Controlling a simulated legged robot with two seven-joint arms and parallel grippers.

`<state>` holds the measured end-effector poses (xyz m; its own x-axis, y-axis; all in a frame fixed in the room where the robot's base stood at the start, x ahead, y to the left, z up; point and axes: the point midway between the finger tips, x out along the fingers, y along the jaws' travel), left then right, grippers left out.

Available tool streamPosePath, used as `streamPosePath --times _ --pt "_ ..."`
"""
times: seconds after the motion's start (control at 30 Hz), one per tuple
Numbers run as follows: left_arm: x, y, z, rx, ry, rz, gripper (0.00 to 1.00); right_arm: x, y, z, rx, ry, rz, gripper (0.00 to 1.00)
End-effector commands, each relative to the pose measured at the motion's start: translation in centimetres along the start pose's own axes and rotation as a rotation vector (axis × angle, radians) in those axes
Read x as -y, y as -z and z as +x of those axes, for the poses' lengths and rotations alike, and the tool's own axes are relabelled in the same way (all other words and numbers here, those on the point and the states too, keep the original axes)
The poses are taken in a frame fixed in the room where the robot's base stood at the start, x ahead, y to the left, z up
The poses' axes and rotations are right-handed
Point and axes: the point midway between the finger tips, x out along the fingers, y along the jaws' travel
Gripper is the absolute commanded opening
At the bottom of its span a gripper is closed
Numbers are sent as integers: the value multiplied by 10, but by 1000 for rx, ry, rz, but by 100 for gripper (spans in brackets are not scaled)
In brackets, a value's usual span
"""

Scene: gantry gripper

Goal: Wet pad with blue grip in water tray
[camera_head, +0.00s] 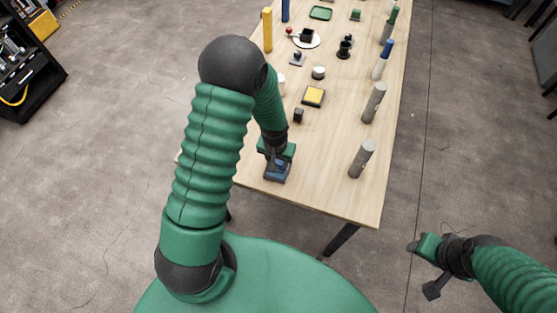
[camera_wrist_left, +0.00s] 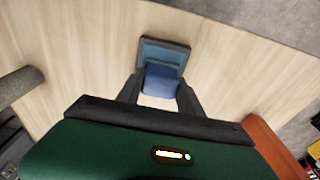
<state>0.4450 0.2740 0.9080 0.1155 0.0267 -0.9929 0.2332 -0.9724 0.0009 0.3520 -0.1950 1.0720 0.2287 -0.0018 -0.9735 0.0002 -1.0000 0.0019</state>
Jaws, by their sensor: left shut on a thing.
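My left gripper (camera_head: 276,165) is shut on a blue grip (camera_wrist_left: 161,82) near the table's front left edge. In the left wrist view its fingers sit on both sides of the grip, and a pale patch shows below it. A small square tray with a dark rim and blue inside (camera_wrist_left: 165,49) lies just beyond the grip; it also shows in the head view (camera_head: 277,177). The grip overlaps the tray's near side, and I cannot tell whether the pad touches its inside. My right gripper (camera_head: 422,268) is open and empty, off the table at lower right.
Grey cylinders (camera_head: 362,159) line the table's right side. More small items stand farther back.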

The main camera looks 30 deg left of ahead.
Motion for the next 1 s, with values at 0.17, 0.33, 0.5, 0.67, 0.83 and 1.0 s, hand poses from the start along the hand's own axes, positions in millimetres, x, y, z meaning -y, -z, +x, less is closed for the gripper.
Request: streamPosePath --times 0.17,0.33,0.5,0.67,0.83,1.0 --pt "1 0 1 2 1 -1 11 0 0 0 0 0 0 50" --pt "0 0 -2 2 1 0 11 0 0 -2 0 0 0 50" --pt "0 2 -19 1 1 0 11 0 4 -17 0 0 0 50" --pt "0 4 -35 1 1 0 11 0 7 -30 0 0 0 50" --pt "0 6 -51 0 0 0 11 0 10 -44 0 0 0 50" --pt "0 8 -67 1 1 -1 11 0 13 -57 0 0 0 50"
